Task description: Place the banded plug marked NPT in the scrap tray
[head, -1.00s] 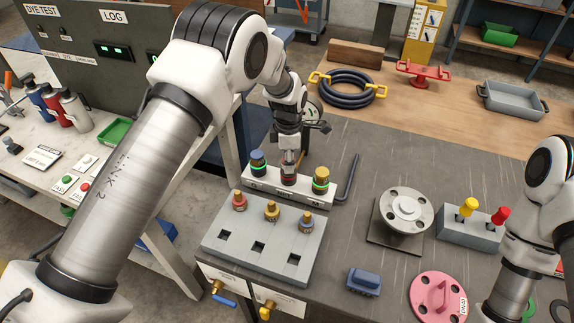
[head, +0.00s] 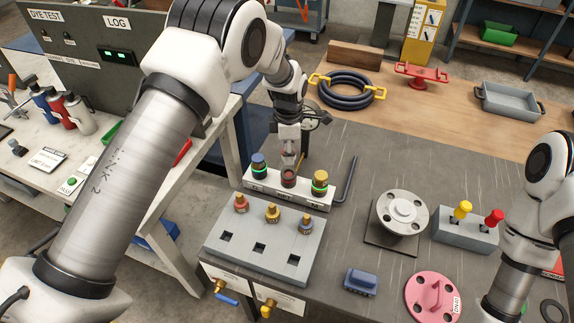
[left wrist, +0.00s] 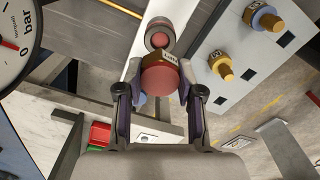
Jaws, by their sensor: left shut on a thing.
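My left gripper (head: 289,158) is over the middle of the white rack (head: 255,180). A grey tray with handles (head: 513,101) stands at the back right; no tray label is readable. My right gripper is out of view.
A grey block (head: 225,262) holds three brass plugs in front. A flange (head: 403,208), pink disc (head: 432,297) and coiled hose (head: 346,90) stand around. A gauge (left wrist: 14,40) is close to the gripper.

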